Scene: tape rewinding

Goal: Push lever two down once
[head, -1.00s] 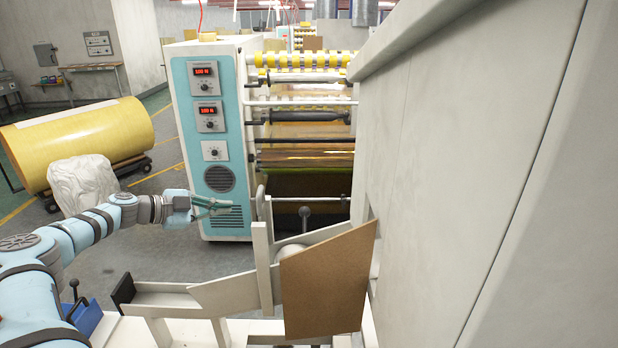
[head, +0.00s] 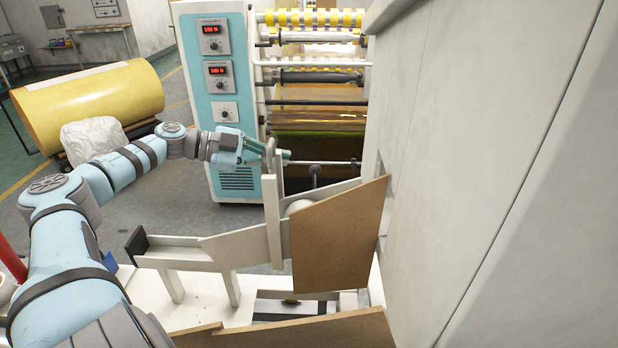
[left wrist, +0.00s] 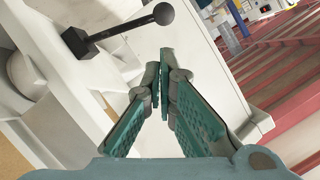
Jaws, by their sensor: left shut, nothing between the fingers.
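A dark ball-ended lever (head: 315,169) stands behind the white frame in the head view; its label cannot be read. My right gripper is not seen.
A white chute frame (head: 215,250) and a brown board (head: 338,235) stand below the gripper. A white post (head: 273,210) is beside the fingers. The tape machine (head: 222,90) stands behind, and a large pale wall (head: 480,130) closes off the right.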

